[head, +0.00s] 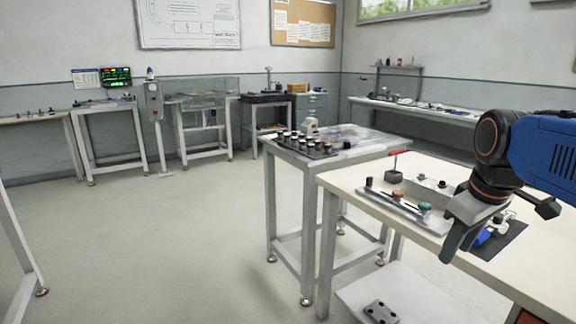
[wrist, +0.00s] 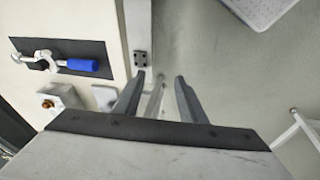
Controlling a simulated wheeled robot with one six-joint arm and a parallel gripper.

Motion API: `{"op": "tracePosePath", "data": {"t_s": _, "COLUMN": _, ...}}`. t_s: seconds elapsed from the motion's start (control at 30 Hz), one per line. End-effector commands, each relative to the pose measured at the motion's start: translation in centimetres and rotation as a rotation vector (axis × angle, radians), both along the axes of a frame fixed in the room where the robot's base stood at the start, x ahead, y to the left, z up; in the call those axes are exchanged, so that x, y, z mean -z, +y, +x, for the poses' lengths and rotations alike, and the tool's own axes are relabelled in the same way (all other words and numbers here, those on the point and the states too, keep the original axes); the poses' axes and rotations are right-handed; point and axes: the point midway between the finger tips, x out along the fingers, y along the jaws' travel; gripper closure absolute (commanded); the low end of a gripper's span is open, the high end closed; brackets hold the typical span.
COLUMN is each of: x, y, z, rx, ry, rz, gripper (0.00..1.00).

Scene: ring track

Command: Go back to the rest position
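My gripper (head: 462,236) hangs at the front edge of the right-hand workbench (head: 452,168) in the head view, its fingers pointing down. In the wrist view the two fingers of my gripper (wrist: 160,80) stand apart with nothing between them. Only floor and part of the bench frame show beyond the fingertips. The gripper is empty and touches nothing that I can see.
A blue-handled tool (wrist: 82,65) lies on a dark mat (wrist: 100,48) beside the gripper. A metal block (wrist: 62,100) sits nearby. A tray (head: 400,207) with small parts is on the bench. A second table (head: 350,150) stands beyond. Open floor (head: 150,240) lies left.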

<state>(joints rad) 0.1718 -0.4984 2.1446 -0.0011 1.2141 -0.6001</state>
Motion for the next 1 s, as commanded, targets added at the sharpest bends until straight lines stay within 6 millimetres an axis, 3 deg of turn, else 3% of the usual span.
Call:
{"op": "tracePosePath", "data": {"t_s": 0.03, "x": 1.4, "y": 1.0, "z": -1.4, "rx": 0.037, "ry": -0.018, "rz": 0.015, "gripper": 0.62}}
{"op": "tracePosePath", "data": {"t_s": 0.3, "x": 8.7, "y": 4.4, "z": -7.2, "rx": 0.265, "ry": -0.104, "rz": 0.12, "gripper": 0.62}}
{"op": "tracePosePath", "data": {"t_s": 0.5, "x": 12.2, "y": 5.4, "z": -9.6, "rx": 0.365, "ry": -0.138, "rz": 0.177, "gripper": 0.62}}
{"op": "tracePosePath", "data": {"t_s": 1.0, "x": 12.9, "y": 5.6, "z": -10.0, "rx": 0.391, "ry": -0.145, "rz": 0.192, "gripper": 0.62}}
